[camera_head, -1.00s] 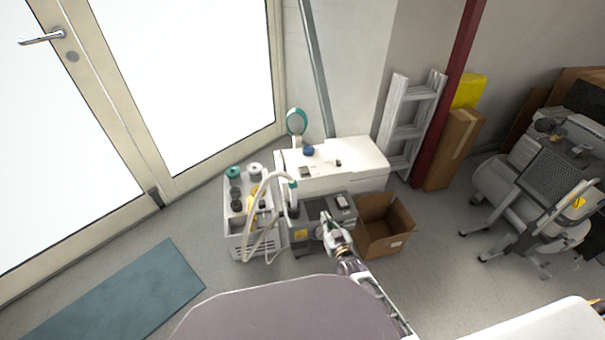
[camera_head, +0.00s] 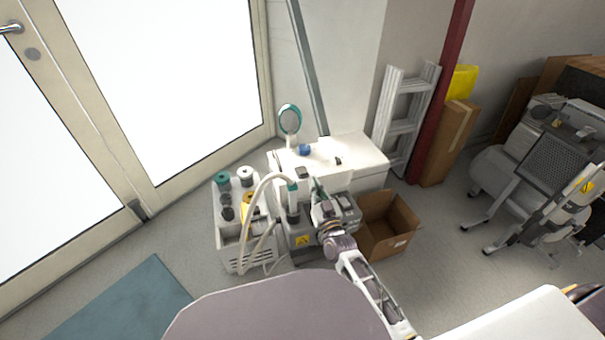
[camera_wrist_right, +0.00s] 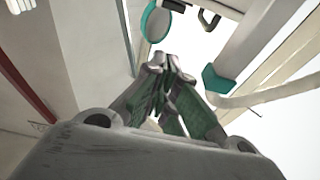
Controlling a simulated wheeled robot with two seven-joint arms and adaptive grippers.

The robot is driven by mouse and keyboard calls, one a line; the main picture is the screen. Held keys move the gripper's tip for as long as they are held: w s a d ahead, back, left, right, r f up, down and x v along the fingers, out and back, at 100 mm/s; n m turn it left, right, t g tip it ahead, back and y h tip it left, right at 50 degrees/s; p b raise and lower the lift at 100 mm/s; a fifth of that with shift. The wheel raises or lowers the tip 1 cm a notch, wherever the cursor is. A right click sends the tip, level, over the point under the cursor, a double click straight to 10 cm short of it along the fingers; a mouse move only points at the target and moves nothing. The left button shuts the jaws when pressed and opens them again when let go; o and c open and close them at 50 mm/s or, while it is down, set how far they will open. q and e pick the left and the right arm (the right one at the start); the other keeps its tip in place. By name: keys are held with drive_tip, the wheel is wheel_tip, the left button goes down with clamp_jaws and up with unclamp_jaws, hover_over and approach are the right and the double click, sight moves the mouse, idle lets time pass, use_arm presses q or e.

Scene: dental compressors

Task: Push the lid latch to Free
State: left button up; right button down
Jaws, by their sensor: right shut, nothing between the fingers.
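The lid latch cannot be made out for certain in either view. A grey machine (camera_head: 305,240) with a yellow warning label stands on the floor in front of a white cabinet (camera_head: 368,160). My right gripper (camera_head: 316,186) is over the grey machine's top in the head view, and it hides part of that top. In the right wrist view my right gripper (camera_wrist_right: 172,72) has its fingertips together with nothing between them. Whether it touches the machine cannot be told. My left gripper is not in view.
A white unit (camera_head: 232,250) with bottles and a pale hose (camera_head: 252,205) stands left of the machine. An open cardboard box (camera_head: 405,222) is close on the right. A round teal-rimmed piece (camera_head: 290,119) rises behind.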

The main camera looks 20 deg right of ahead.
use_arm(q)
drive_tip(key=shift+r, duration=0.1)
use_arm(e)
drive_tip(key=shift+r, duration=0.1)
drive_tip(key=shift+w, duration=0.2)
wheel_tip(320, 180, up, 2)
drive_tip(key=b, duration=0.4)
hover_over(302, 170)
drive_tip(key=r+v, duration=0.1)
drive_tip(key=v, duration=0.2)
drive_tip(key=shift+s+f, duration=0.15)
drive_tip(key=shift+s, duration=0.1)
drive_tip(key=shift+s+f+b, duration=0.15)
drive_tip(key=shift+f+b, duration=0.3)
drive_tip(key=shift+f, duration=0.35)
drive_tip(key=shift+s+f+b, duration=0.15)
drive_tip(key=shift+f+b, duration=0.25)
drive_tip(key=shift+f, duration=0.7)
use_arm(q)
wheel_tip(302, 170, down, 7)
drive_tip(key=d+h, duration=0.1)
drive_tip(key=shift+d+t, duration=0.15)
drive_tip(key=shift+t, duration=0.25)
use_arm(e)
drive_tip(key=shift+f, duration=0.1)
